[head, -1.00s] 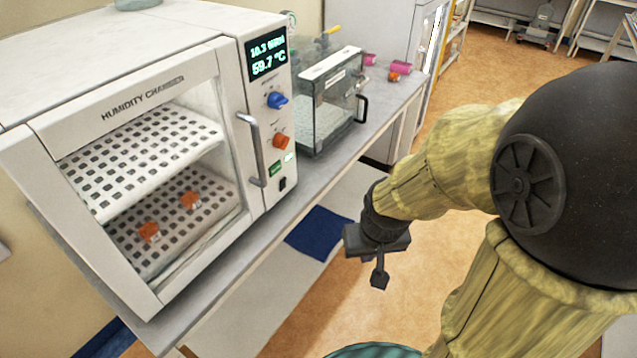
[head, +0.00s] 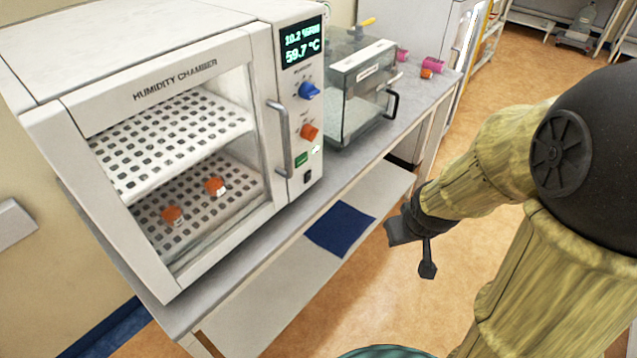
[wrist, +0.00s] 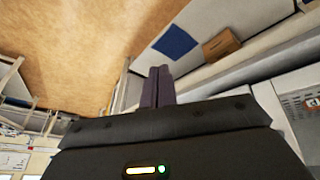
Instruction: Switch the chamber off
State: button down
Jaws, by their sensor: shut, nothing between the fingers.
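The white humidity chamber (head: 160,67) stands on the bench at the left in the head view, its glass door shut. Its lit display (head: 302,44) reads about 10.2 and 59.7 °C. Below it on the panel are a blue knob (head: 309,91), an orange knob (head: 309,132), a green label or button (head: 301,159) and a small black switch (head: 307,177). I cannot tell the switch's position. My gripper (head: 427,270) is off the bench to the right, apart from the chamber. In the wrist view, its fingers (wrist: 161,86) are together and empty.
Two orange-capped containers (head: 215,187) sit on the chamber's lower shelf. A clear glass box (head: 363,85) with a black handle stands right of the chamber on the bench (head: 345,160). Pink and orange items (head: 433,64) lie at its far end. A blue mat (head: 340,229) lies on the lower shelf.

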jog(key=w+a+f+n+t+y+b, duration=0.1)
jog(key=w+f+n+t+y+b, duration=0.15)
jog(key=w+n, duration=0.4)
jog(key=w+a+f+n+t+y+b, duration=0.2)
jog(key=w+f+n+t, duration=0.2)
jog(key=w+n, duration=0.3)
jog(key=a+n+y+b, duration=0.1)
jog(key=n+y, duration=0.2)
jog(key=n, duration=0.1)
jog(key=a+f+n+y+b, duration=0.1)
jog(key=a+n+y, duration=0.1)
jog(key=n+y, duration=0.2)
jog(key=a+n+t+y+b, duration=0.1)
jog(key=a+n+y, duration=0.1)
jog(key=n+y, duration=0.2)
jog(key=shift+s+f+b, duration=0.15)
jog(key=shift+f+b, duration=0.25)
jog(key=shift+a, duration=0.1)
jog(key=p, duration=0.4)
send_near(309, 175)
jog(key=x, duration=0.6)
jog(key=shift+r, duration=0.1)
jog(key=shift+w+a, duration=0.25)
jog(key=shift+w, duration=0.1)
